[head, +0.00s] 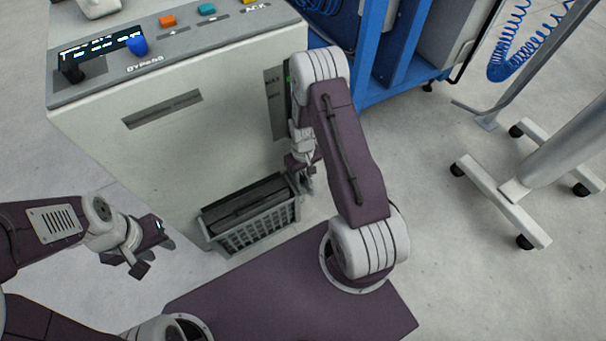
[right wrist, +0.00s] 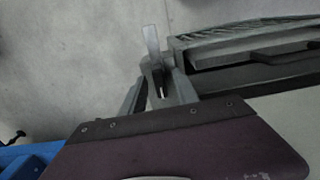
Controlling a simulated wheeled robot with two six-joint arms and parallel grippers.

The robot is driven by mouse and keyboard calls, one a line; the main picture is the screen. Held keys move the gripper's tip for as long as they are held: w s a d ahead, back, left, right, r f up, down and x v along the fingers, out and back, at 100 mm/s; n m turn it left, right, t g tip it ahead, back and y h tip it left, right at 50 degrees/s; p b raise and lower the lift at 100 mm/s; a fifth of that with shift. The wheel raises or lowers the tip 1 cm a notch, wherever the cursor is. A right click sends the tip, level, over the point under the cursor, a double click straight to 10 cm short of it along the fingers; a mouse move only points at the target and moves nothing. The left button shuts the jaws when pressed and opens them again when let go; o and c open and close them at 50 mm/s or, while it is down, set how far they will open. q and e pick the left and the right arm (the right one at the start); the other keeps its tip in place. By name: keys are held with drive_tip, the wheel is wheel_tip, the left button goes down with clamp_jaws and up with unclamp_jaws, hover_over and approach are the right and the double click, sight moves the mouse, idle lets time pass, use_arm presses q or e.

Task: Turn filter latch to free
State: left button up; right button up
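A pale grey upright lever, which looks like the filter latch (right wrist: 151,42), shows in the right wrist view beside the ribbed dark grey filter unit. In the head view my right arm and gripper hide it. My right gripper (head: 303,178) is low at the cabinet's side, by the right end of the filter unit. In the right wrist view its fingers (right wrist: 158,80) stand on both sides of the lever's lower part; I cannot tell whether they press on it. My left gripper (head: 138,258) is open and empty, over the floor at the left.
The slatted filter basket (head: 262,232) sits low at the cabinet (head: 190,150) front. The control panel (head: 175,45) with coloured buttons is above. A blue cart (head: 372,70) stands behind my right arm, and a wheeled stand (head: 515,190) is at the right. Floor between is clear.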

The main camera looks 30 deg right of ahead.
wheel_tip(320, 180, up, 9)
drive_tip(key=p, duration=0.4)
wheel_tip(320, 180, up, 7)
hover_over(303, 175)
drive_tip(key=s+a, duration=0.2)
drive_tip(key=a, duration=0.1)
drive_tip(key=s+a+r+t+p, duration=0.1)
drive_tip(key=s+a+r+p, duration=0.3)
drive_tip(key=s+r, duration=0.65)
wheel_tip(303, 175, up, 24)
drive_tip(key=w+a+p, duration=0.1)
drive_tip(key=p, duration=2)
drive_tip(key=shift+m+p, duration=0.3)
drive_tip(key=shift+f, duration=0.15)
